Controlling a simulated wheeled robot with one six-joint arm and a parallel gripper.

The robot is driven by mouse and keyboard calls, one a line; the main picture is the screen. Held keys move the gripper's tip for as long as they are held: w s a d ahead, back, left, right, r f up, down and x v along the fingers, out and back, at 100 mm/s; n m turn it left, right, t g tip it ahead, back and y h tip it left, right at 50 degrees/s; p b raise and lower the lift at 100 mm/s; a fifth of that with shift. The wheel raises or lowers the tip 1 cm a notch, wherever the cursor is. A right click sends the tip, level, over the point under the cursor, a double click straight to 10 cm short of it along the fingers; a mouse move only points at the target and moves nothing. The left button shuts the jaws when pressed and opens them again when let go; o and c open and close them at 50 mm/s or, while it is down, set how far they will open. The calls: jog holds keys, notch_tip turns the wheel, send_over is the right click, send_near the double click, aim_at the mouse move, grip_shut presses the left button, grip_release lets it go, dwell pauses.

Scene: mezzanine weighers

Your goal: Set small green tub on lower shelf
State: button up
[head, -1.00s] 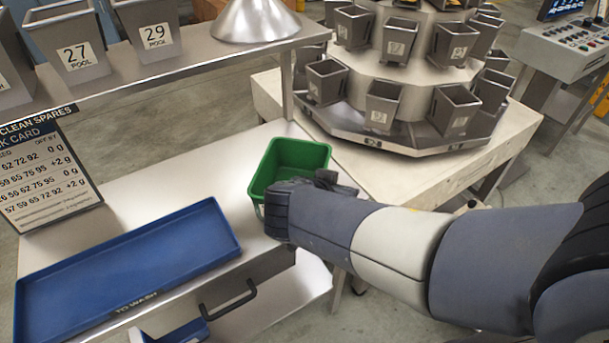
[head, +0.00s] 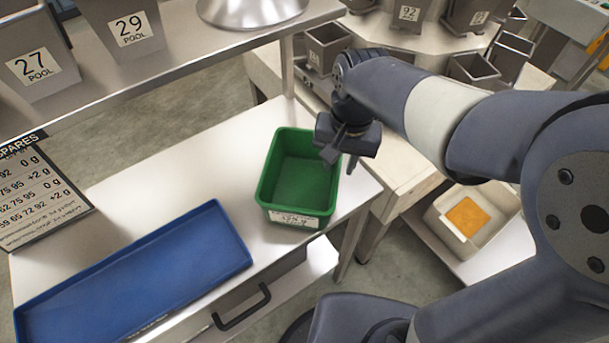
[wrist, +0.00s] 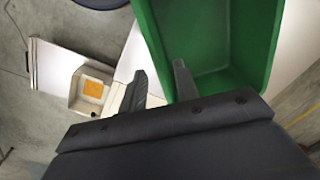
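The small green tub (head: 291,219) stands upright and looks empty on the steel bench top, near its right edge, with a white label on its front. My gripper (head: 340,158) is at the tub's right rim. In the wrist view, my gripper (wrist: 160,82) is open, with one finger over the inside of the green tub (wrist: 232,85) and the other outside its wall. I cannot tell whether either finger touches the wall. A pale lower surface (head: 318,262) shows below the bench top; most of it is hidden, and I cannot tell if it is the lower shelf.
A blue tray (head: 140,275) lies left of the tub. An upper shelf (head: 185,62) holds grey hoppers (head: 127,35). A cream tub with orange contents (head: 466,218) sits on a low white surface at right. A black handle (head: 240,308) juts from the bench front.

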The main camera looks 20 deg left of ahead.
jog(key=f, duration=0.8)
jog(key=shift+a+f, duration=0.2)
jog(key=shift+f, duration=0.15)
jog(key=shift+c, duration=0.4)
grip_shut()
